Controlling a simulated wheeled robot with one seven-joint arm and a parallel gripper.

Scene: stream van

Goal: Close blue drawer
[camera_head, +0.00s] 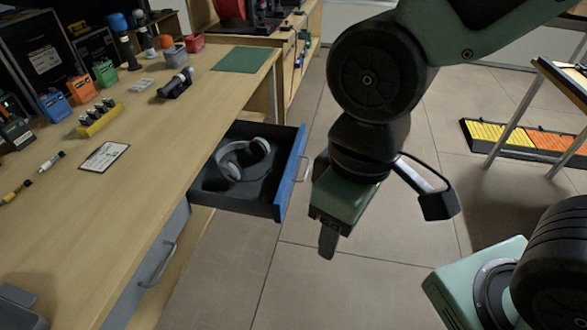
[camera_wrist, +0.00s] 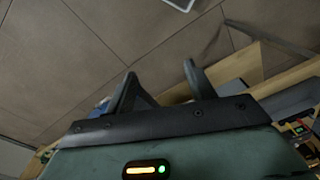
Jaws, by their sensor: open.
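The blue drawer (camera_head: 291,173) is pulled out from under the wooden workbench, its blue front facing right with a pale handle (camera_head: 304,168) on it. Grey headphones (camera_head: 242,158) lie inside the drawer. My gripper (camera_head: 328,243) is to the right of the drawer and apart from it in the head view, over the floor. In the wrist view my gripper (camera_wrist: 160,80) has its two fingers spread with nothing between them. A small blue patch shows behind the left finger there; I cannot tell whether it is the drawer.
The workbench (camera_head: 150,190) carries small boxes, tools and a green mat (camera_head: 243,59). A grey drawer (camera_head: 150,270) below it is shut. A metal-legged table (camera_head: 515,120) and yellow-orange floor panels (camera_head: 505,134) are at the right. Tiled floor is clear in front.

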